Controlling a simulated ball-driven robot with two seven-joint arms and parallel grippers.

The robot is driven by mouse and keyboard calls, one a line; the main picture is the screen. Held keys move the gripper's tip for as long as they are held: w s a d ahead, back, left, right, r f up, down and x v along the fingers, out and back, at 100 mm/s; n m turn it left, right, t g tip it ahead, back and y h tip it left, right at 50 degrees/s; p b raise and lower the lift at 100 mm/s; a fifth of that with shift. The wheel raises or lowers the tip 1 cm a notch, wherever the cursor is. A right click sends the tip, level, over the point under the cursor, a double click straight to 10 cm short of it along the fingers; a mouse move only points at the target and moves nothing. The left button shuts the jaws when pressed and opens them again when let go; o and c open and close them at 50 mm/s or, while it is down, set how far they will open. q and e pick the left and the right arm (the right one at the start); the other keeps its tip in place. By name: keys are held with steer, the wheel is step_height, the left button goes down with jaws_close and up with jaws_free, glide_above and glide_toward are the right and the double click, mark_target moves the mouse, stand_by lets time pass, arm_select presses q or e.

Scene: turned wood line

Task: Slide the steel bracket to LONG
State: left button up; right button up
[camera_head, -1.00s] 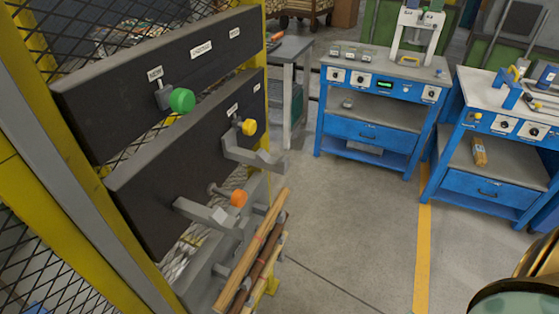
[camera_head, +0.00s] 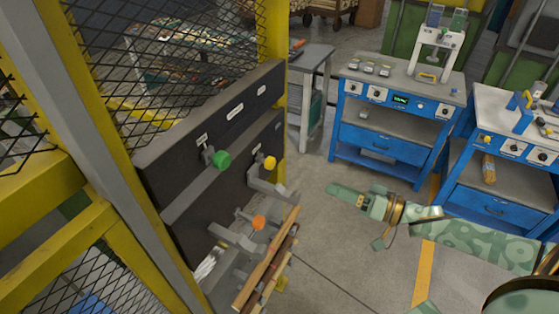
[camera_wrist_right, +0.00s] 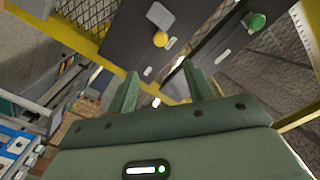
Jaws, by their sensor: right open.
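Grey metal brackets with knobs sit on two stacked dark panels at left. The upper panel (camera_head: 225,108) carries a green knob (camera_head: 221,160) at its left end. The lower panel (camera_head: 190,215) carries a grey bracket (camera_head: 263,183) with a yellow knob (camera_head: 269,163), and a lower grey bracket (camera_head: 232,237) with an orange knob (camera_head: 258,222). I cannot read the labels. My right gripper (camera_head: 338,190) is to the right of the brackets, apart from them. In the right wrist view its two fingers (camera_wrist_right: 160,70) are apart and empty, with the yellow and green knobs beyond.
Wooden rods (camera_head: 268,258) lie beside the lower bracket. A yellow post (camera_head: 272,45) and mesh fence frame the panels. Blue workbenches (camera_head: 380,145) stand at the back right. Open floor lies between the rods and the benches.

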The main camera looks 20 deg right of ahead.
steer(key=m, duration=0.1)
steer(key=p, duration=0.1)
glide_toward(273, 165)
steer(key=x, duration=0.8)
steer(key=shift+w+f, duration=0.15)
steer(key=shift+w, duration=0.1)
jaws_close()
steer(key=w+d+b, duration=0.3)
steer(key=w+d, duration=0.3)
steer(key=d, duration=0.3)
steer(key=shift+w, duration=0.4)
